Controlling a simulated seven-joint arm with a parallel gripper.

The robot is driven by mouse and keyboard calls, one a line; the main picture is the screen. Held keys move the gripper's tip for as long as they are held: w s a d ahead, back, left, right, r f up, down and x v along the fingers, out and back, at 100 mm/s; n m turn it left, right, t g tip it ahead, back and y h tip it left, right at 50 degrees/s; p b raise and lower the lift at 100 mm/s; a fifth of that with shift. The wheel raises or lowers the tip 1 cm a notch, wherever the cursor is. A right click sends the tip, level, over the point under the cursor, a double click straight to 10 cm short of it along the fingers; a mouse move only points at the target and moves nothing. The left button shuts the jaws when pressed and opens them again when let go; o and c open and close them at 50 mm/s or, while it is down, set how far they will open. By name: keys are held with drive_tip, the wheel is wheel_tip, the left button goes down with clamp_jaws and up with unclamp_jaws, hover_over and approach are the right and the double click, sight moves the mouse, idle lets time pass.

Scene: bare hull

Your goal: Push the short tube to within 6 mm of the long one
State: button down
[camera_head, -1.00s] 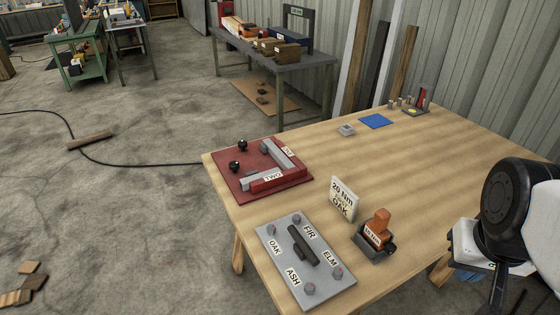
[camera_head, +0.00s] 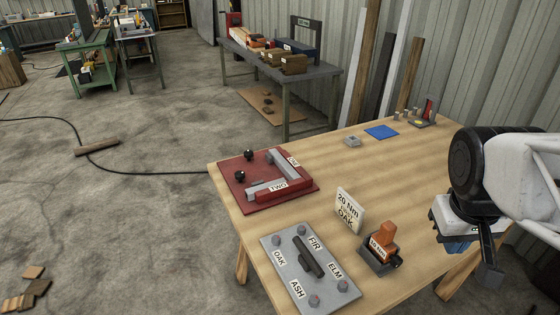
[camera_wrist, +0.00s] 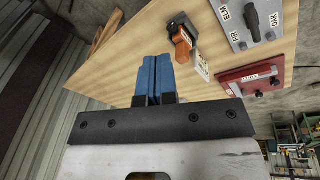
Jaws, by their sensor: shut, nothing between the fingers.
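I cannot pick out a short tube or a long tube for certain. Several small grey upright cylinders (camera_head: 397,115) stand at the far end of the wooden table, too small to compare in length. My gripper (camera_head: 457,247) is at the right side of the table, far from those cylinders. In the wrist view its two blue fingers (camera_wrist: 153,78) are together with nothing between them. The cylinders do not show in the wrist view.
A red board (camera_head: 245,200) with grey bars, a grey plate (camera_head: 290,285) with labelled bolts, a "20 Nm OAK" sign (camera_head: 347,210) and an orange-handled tool (camera_head: 386,240) stand nearer. The middle right is clear.

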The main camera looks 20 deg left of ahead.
sight(246, 195)
drive_tip(key=w+a+f+n+h, duration=0.25)
drive_tip(key=w+a+n, duration=0.45)
drive_tip(key=w+a, duration=0.55)
drive_tip(key=w+a+f+n+h, duration=0.1)
drive_tip(key=w+a+f+n, duration=0.2)
drive_tip(key=w+a+n, duration=0.85)
drive_tip(key=s+a+f+n+t, duration=0.1)
drive_tip(key=a+f, duration=0.4)
drive_tip(key=a, duration=0.8)
drive_tip(key=a+f+n+t+h, duration=0.1)
drive_tip(key=a+f, duration=0.5)
drive_tip(key=a, duration=0.7)
drive_tip(key=s+a+f+n+t, duration=0.1)
drive_tip(key=a+f+n, duration=0.3)
drive_tip(key=a, duration=0.8)
drive_tip(key=shift+s+a+f+t, duration=0.3)
drive_tip(key=shift+a+f+t, duration=0.1)
drive_tip(key=shift+f+t, duration=0.5)
drive_tip(key=shift+w+d+n+h, duration=0.1)
drive_tip(key=shift+n+h, duration=0.15)
drive_tip(key=x, duration=1)
drive_tip(key=shift+f, duration=0.1)
drive_tip(key=shift+w+d, duration=0.7)
drive_tip(key=shift+w, duration=0.15)
drive_tip(key=shift+w+d, duration=0.5)
drive_tip(key=shift+w, duration=0.1)
